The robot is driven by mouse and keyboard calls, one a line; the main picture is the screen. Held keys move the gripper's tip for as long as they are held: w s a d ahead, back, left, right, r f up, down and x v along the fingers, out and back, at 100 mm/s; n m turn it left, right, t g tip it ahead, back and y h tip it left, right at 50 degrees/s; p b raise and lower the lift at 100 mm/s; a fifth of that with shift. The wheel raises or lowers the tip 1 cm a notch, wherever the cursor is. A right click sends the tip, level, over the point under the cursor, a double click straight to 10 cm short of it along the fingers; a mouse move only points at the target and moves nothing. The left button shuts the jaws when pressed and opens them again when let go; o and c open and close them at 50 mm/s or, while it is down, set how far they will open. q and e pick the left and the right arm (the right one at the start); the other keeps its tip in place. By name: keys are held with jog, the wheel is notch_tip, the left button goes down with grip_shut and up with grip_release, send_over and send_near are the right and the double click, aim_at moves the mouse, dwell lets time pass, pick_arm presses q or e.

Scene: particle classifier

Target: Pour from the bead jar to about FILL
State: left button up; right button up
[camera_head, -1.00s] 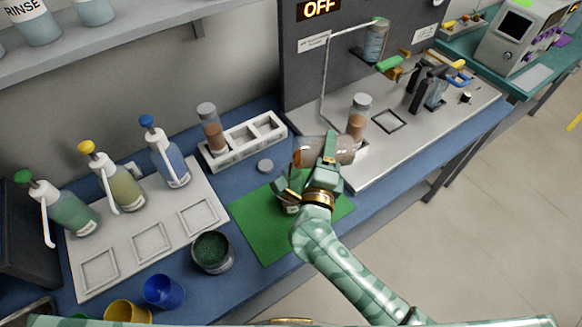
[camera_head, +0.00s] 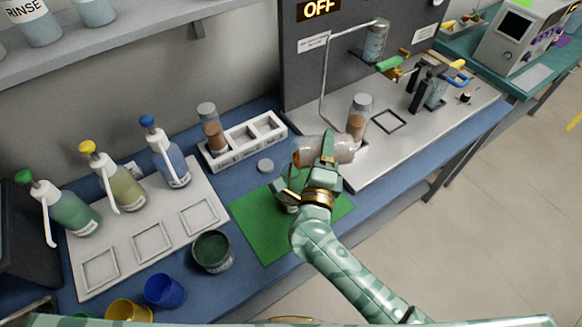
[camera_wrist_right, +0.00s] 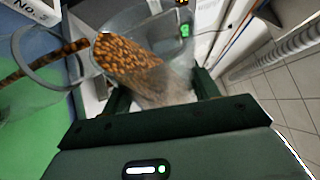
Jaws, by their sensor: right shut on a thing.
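My right gripper (camera_head: 326,152) is shut on the bead jar (camera_head: 308,151), a clear jar lying tilted well over, its mouth end to the left. In the right wrist view the jar holds brown-orange beads (camera_wrist_right: 135,58), and a stream of beads (camera_wrist_right: 58,53) runs out to the left. A clear round rim (camera_wrist_right: 22,48) shows around the stream; I cannot tell which vessel it belongs to. A small vessel (camera_head: 291,207) on the green mat (camera_head: 262,228) is mostly hidden by my gripper. No FILL mark is readable. My left gripper is out of view.
A grey lid (camera_head: 265,166) lies on the blue bench. A white rack (camera_head: 245,143) holds a bead jar (camera_head: 211,128); another jar (camera_head: 358,117) stands on the metal plate. A can of dark green grains (camera_head: 212,250), cups and pump bottles are at left.

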jog(key=shift+s+a+r+n+t+p, duration=0.1)
jog(key=shift+a+r+n+t+p, duration=0.2)
jog(key=shift+n, duration=0.35)
jog(key=shift+w+a+r+n+t+p, duration=0.1)
jog(key=shift+r+n+t+p, duration=0.2)
jog(key=shift+n, duration=0.3)
jog(key=shift+s+a+r+n+t+p, duration=0.1)
jog(key=shift+a+r+n+t+p, duration=0.2)
jog(key=shift+n, duration=0.35)
dwell(5.3)
